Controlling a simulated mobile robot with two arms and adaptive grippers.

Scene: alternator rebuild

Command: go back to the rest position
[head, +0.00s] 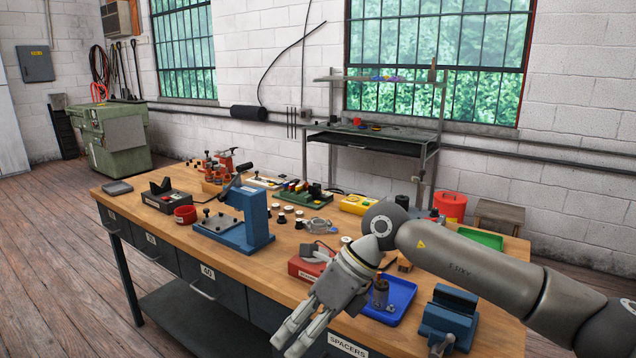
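My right arm reaches in from the right side of the head view, over the front of the wooden workbench (285,268). My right gripper (286,346) hangs past the bench's front edge, pointing down and to the left. Its two fingers look apart, and nothing shows between them. The fingertips are close to the bottom of the picture. My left gripper is not in view.
Near my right arm are a blue tray (405,290) with a dark part in it, a red box (299,268) and a blue fixture (450,312). A blue press (257,213) stands further left. Floor (60,260) left of the bench is clear.

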